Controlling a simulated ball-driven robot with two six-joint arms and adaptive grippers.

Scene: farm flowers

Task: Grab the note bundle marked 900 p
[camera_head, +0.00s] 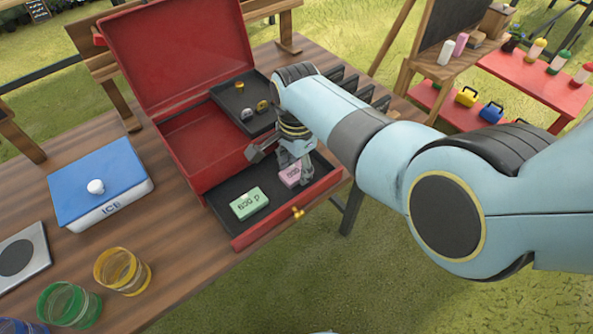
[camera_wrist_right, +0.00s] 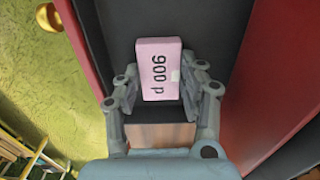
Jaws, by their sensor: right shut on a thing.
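The pink note bundle marked 900 p (camera_wrist_right: 159,68) lies between the fingers of my right gripper (camera_wrist_right: 160,92) in the wrist view, its print readable. In the head view the pink bundle (camera_head: 290,175) is partly hidden by my right gripper (camera_head: 292,165), which reaches down into the open drawer (camera_head: 232,217) of the red box. My right gripper is shut on the bundle, which is in or just above the drawer; I cannot tell if it touches the drawer floor. A green note bundle (camera_head: 249,204) lies in the drawer to its left. My left gripper is not in view.
The red box (camera_head: 185,50) has its lid up and a black tray (camera_head: 237,97) with several coins. A blue-lidded ICE box (camera_head: 100,185), an orange glass (camera_head: 121,271) and a green glass (camera_head: 69,305) stand left on the wooden table. The drawer has a gold knob (camera_head: 298,213).

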